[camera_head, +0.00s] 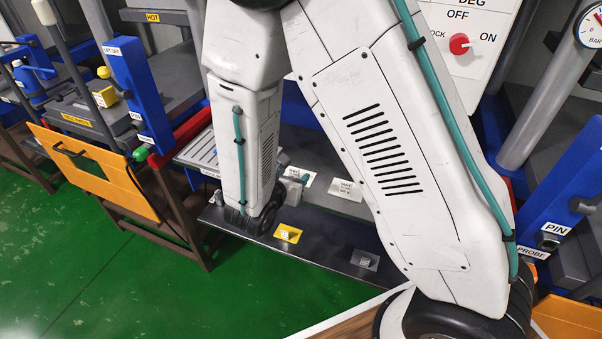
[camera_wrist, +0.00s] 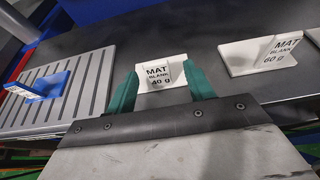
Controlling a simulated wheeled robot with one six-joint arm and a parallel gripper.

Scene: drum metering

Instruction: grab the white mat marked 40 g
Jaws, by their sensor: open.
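The white mat marked 40 g (camera_wrist: 158,75) stands on the dark grey shelf in the wrist view, its label facing me. My gripper (camera_wrist: 161,83) has two teal fingers, spread apart, one toward each side of the mat.
A white mat marked 60 g (camera_wrist: 258,54) stands to the right on the same shelf. A grey ribbed tray (camera_wrist: 75,88) with a blue piece (camera_wrist: 40,88) lies to the left. In the head view, a yellow block (camera_head: 287,233) and a grey block (camera_head: 364,260) sit on the front ledge.

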